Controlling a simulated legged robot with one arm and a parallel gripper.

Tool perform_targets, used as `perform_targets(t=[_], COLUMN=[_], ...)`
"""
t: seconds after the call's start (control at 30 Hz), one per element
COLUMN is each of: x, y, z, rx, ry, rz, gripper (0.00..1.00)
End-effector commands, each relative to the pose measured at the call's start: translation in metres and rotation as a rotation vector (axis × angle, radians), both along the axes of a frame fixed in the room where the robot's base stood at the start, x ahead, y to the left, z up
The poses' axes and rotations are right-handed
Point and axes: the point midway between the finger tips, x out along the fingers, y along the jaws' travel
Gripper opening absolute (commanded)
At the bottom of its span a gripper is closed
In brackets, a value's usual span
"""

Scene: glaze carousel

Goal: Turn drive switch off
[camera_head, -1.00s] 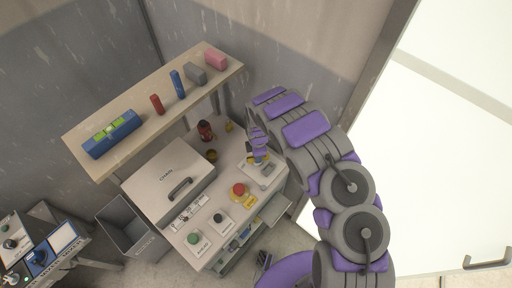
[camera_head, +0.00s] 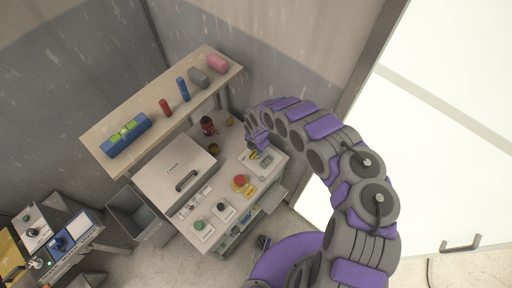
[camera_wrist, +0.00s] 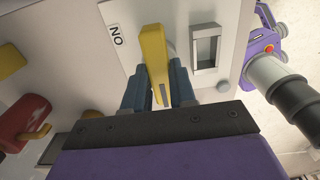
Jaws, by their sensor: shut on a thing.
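A yellow lever (camera_wrist: 154,50), which looks like the drive switch, stands on a pale plate (camera_wrist: 130,12) marked "ON" in the wrist view. My gripper (camera_wrist: 158,90) has its two blue-grey fingers on either side of the lever and is shut on it. In the head view my gripper (camera_head: 257,147) is at the back right of the control desk, over the switch plate (camera_head: 272,166). The fingers and the arm hide part of the switch there, and I cannot read its setting.
The desk also bears a red button (camera_head: 240,181), a black knob (camera_head: 221,206), a green button (camera_head: 199,225) and a grey lidded box (camera_head: 165,165). A dark red object (camera_head: 208,126) stands behind. A shelf (camera_head: 150,133) with coloured blocks overhangs the back. A grey bin (camera_head: 135,215) stands left.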

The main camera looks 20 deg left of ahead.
Motion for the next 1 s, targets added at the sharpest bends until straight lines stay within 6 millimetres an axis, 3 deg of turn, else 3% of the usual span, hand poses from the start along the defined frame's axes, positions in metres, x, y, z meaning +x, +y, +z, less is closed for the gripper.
perform_targets(t=[0.47,0.5,0.7,0.77,1.0], x=[0.0062,0.0064,0.0033,0.0023,0.0013], y=[0.0004,0.0005,0.001,0.0012,0.0018], z=[0.0022,0.0023,0.0015,0.0014,0.0016], rx=[0.004,0.004,0.002,0.001,0.0], ry=[-0.011,-0.011,-0.007,-0.007,-0.004], rz=[0.013,0.014,0.014,0.014,0.014], gripper=[0.0,0.28,0.47,0.51,0.51])
